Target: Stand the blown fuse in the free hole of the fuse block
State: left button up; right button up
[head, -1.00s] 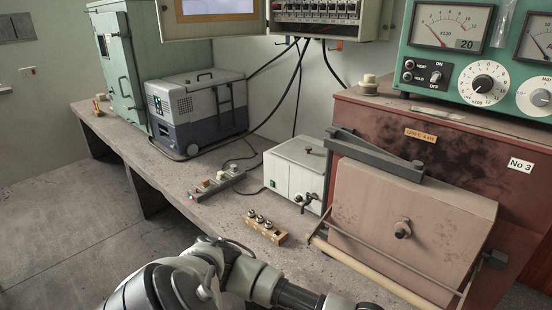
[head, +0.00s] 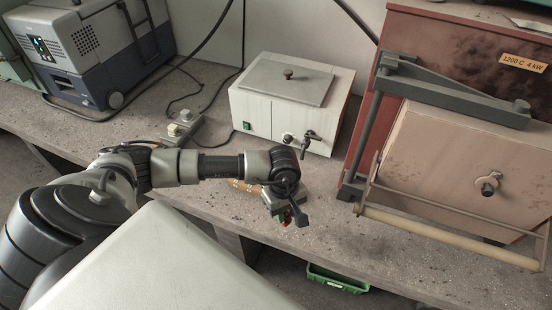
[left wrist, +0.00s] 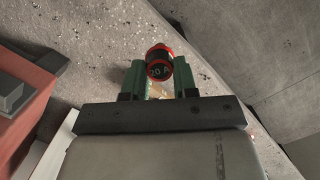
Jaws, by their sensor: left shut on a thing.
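My left gripper (head: 284,210) is over the front part of the bench and pointed down. In the left wrist view its two green fingers (left wrist: 160,82) are shut on a fuse (left wrist: 159,66), a black body with red bands marked "20 A". In the head view only a red bit of the fuse (head: 287,221) shows below the gripper. The wooden fuse block (head: 243,186) lies on the bench beside and behind the gripper, mostly hidden by my left arm. Its holes cannot be made out. My right gripper is not in view.
A white box (head: 290,105) with a front valve stands behind the gripper. The furnace (head: 455,165), with a bar along its front, stands to the right. A small strip with knobs (head: 183,128) lies left of the box. A green crate (head: 336,279) is below the bench edge.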

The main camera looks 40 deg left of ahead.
pick_arm(q)
jog(key=w+a+f+n+t+y+b, duration=0.15)
jog(key=w+a+n, duration=0.4)
jog(key=n, duration=0.65)
jog(key=w+a+n+t+b, duration=0.15)
jog(key=w+a+n, duration=0.35)
jog(key=n, duration=0.7)
jog(key=shift+g, duration=0.5)
jog(key=shift+w+d+f+b, duration=0.15)
jog(key=shift+w+f+b, duration=0.05)
jog(key=shift+f+b, duration=0.6)
jog(key=shift+w+d+f+b, duration=0.25)
jog(key=shift+f+b, duration=0.3)
jog(key=shift+f, duration=0.35)
jog(key=shift+w+d+f+b, duration=0.1)
jog(key=shift+w+f+b, duration=0.1)
jog(key=shift+f+b, duration=0.6)
jog(key=shift+f, duration=0.15)
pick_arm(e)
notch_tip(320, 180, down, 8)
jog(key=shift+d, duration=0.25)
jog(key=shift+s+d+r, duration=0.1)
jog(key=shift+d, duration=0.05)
pick_arm(q)
jog(key=shift+f, duration=0.2)
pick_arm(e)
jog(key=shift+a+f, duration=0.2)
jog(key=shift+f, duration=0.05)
